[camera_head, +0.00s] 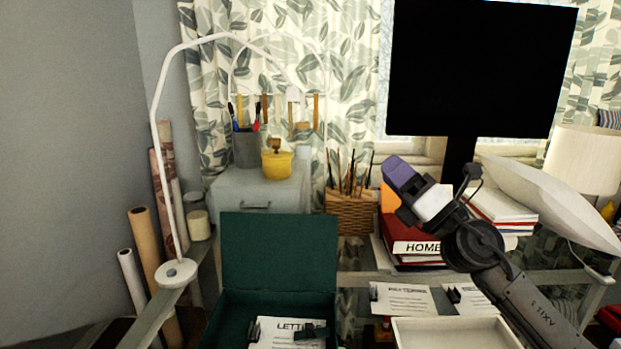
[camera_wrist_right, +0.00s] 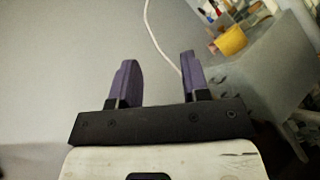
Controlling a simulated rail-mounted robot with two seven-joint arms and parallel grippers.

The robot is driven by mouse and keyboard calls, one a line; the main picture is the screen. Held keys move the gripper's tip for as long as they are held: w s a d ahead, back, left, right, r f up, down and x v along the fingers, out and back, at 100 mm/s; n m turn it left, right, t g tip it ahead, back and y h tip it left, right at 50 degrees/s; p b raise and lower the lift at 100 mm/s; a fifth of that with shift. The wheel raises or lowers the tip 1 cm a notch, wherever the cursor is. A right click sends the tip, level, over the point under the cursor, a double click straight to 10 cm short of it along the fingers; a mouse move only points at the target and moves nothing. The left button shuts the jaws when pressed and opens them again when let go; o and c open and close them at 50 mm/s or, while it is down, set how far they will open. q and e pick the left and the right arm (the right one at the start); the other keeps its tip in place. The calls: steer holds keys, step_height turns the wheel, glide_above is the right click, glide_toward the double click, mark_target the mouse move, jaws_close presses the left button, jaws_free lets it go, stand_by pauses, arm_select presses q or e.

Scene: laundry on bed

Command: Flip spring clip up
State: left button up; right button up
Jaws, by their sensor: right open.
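Small black clips show in the head view. One clip (camera_head: 254,331) stands at the left edge of the paper headed LETTER (camera_head: 275,341) in the open green box (camera_head: 278,262). A dark clip-like piece (camera_head: 311,333) lies at that paper's right side; its pose is too small to tell. Another clip (camera_head: 454,296) sits on a paper (camera_head: 474,301) at the right. My right gripper (camera_head: 398,171) is raised well above the desk, apart from all clips. In the right wrist view its purple fingers (camera_wrist_right: 158,65) are apart with nothing between them. My left gripper is out of view.
A white tray (camera_head: 454,334) stands at the front, right of the green box. Red binders (camera_head: 413,236), a wicker pen basket (camera_head: 351,212) and a monitor (camera_head: 480,65) are behind. A white lamp (camera_head: 176,272) stands at left. A yellow pot (camera_head: 277,164) sits on a grey cabinet (camera_head: 257,197).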

steer(key=s+d+r+m+t+h, duration=0.3)
steer(key=d+m+t+h, duration=0.1)
steer(key=m+h, duration=0.75)
steer(key=s+d+r+m+t+h, duration=0.35)
steer(key=m+h, duration=0.55)
steer(key=m, duration=0.6)
steer(key=s+a+f+m+g+y+p, duration=0.15)
steer(key=s+f+m+g+p, duration=0.35)
steer(key=f, duration=0.8)
steer(key=s+f+m+g+y+p, duration=0.15)
steer(key=s+f+g+p, duration=0.4)
steer(key=f, duration=0.75)
steer(key=s+d+f+m+g+p, duration=0.1)
steer(key=s+f+g+p, duration=0.3)
steer(key=s+f, duration=0.9)
steer(key=s+f+m+g+p, duration=0.1)
steer(key=s+f+g+p, duration=0.2)
steer(key=s+f+g, duration=0.95)
steer(key=s+r+t+p, duration=0.2)
steer(key=r+t+p, duration=0.1)
steer(key=r+p, duration=1.5)
steer(key=s+r+t+p, duration=0.2)
steer(key=r+t+p, duration=0.1)
steer(key=r+p, duration=1.6)
step_height(320, 180, up, 5)
steer(key=shift+f, duration=0.2)
steer(key=shift+d+y, duration=0.1)
steer(key=shift+y, duration=0.15)
